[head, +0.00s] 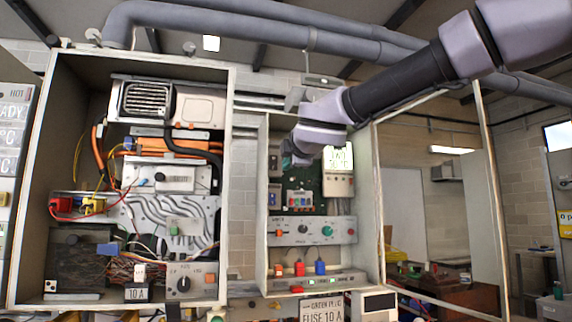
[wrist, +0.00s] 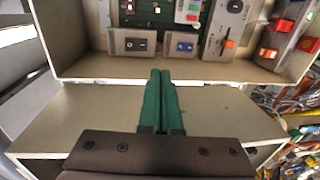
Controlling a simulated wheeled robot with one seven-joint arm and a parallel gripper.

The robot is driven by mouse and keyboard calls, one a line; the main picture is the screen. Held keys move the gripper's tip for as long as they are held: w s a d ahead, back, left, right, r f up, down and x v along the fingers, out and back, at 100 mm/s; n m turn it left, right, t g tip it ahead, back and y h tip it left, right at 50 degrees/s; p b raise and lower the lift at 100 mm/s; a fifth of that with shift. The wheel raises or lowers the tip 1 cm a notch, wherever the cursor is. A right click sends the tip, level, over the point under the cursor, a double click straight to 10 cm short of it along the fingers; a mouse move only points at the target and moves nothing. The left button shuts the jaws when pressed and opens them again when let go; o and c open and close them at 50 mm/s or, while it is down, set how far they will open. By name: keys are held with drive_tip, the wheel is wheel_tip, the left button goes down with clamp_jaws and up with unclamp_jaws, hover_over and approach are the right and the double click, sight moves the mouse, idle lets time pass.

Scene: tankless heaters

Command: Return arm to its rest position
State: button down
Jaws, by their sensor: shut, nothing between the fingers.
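My arm (head: 400,82) reaches in from the upper right in the head view and ends in front of the smaller open cabinet (head: 367,200). My gripper (head: 297,153) is small and partly hidden there by my wrist. In the wrist view my gripper (wrist: 160,80) shows two green fingers pressed together with nothing between them. They point at the edge and side panel of a cabinet (wrist: 75,118). I cannot tell whether they touch it.
A large open cabinet (head: 228,150) with wires and hoses stands at the left. A glass-like door frame (head: 490,170) stands open at the right. Grey pipes (head: 230,22) run overhead, close to my arm. Loose wires (wrist: 290,100) show at the right in the wrist view.

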idle(0.4)
drive_tip(key=s+d+f+m+g+h, duration=0.25)
drive_tip(key=d+f+m, duration=0.45)
drive_tip(key=d, duration=0.4)
drive_tip(key=s+d+f+m+g+h, duration=0.2)
drive_tip(key=d+f+m+g+h, duration=0.15)
drive_tip(key=d+f+m, duration=0.55)
drive_tip(key=s+d+f+m+g+y, duration=0.2)
drive_tip(key=s+d+f+m, duration=0.3)
drive_tip(key=s+f+m, duration=0.3)
drive_tip(key=s+m+y, duration=0.1)
drive_tip(key=s, duration=0.3)
drive_tip(key=shift+s+f+g, duration=0.2)
drive_tip(key=shift+f+g, duration=0.05)
drive_tip(key=shift+g, duration=0.15)
